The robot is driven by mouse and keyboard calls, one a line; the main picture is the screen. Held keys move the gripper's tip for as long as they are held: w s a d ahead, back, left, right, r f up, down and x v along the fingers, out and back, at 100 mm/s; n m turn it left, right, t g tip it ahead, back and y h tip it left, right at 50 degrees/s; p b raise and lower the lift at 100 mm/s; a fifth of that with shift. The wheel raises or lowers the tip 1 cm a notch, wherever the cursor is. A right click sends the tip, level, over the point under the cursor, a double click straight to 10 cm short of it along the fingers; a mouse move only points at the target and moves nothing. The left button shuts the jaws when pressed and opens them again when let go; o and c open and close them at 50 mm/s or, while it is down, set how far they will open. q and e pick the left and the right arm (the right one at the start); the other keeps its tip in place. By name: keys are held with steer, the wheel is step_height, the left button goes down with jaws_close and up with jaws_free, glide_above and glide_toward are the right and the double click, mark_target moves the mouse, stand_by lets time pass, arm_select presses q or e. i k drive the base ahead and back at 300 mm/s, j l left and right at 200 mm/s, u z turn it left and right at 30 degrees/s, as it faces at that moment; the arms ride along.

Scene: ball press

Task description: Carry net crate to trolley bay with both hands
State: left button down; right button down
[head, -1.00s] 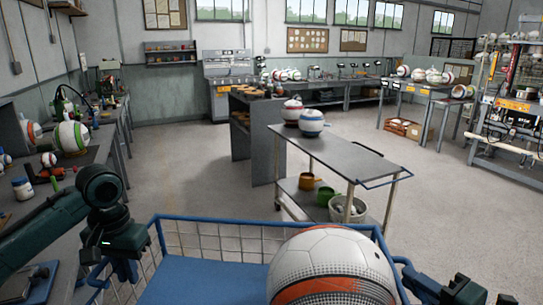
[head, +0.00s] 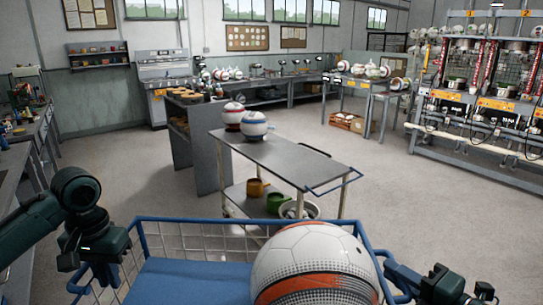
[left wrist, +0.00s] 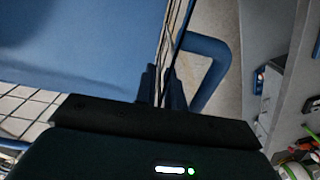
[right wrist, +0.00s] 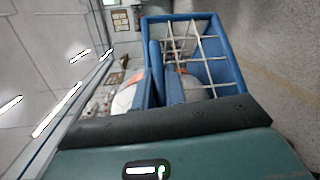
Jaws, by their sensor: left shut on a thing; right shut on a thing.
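The net crate (head: 250,221) has a blue frame, pale net sides and a blue inside panel. It is directly in front of me at the bottom of the head view. A white ball with orange and black marks (head: 312,250) is in its right part. My left gripper (head: 92,276) is shut on the crate's left side; the left wrist view shows its fingers beside a blue handle (left wrist: 212,75). My right gripper (head: 393,278) is shut on the crate's right side. The right wrist view shows the blue frame and net (right wrist: 235,60). I cannot make out a marked trolley bay.
A grey trolley (head: 285,158) with two balls on top stands just beyond the crate. A press rack (head: 480,115) stands at the right. A workbench runs along the left. Open floor lies right of the trolley.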

mark_target(281, 163)
steer(key=i+u, duration=0.1)
steer(key=i, duration=0.65)
steer(key=i+u, duration=0.3)
steer(key=i, duration=0.45)
steer(key=i+l+u, duration=0.1)
steer(key=i+u, duration=0.2)
steer(key=i, duration=0.4)
steer(key=i+j+z, duration=0.2)
steer(key=i, duration=0.55)
steer(key=i+l+z, duration=0.1)
steer(key=i+z, duration=0.35)
steer(key=i, duration=0.2)
steer(key=i+z, duration=0.15)
steer(key=z, duration=0.15)
steer(key=i+z, duration=0.15)
steer(key=z, duration=0.85)
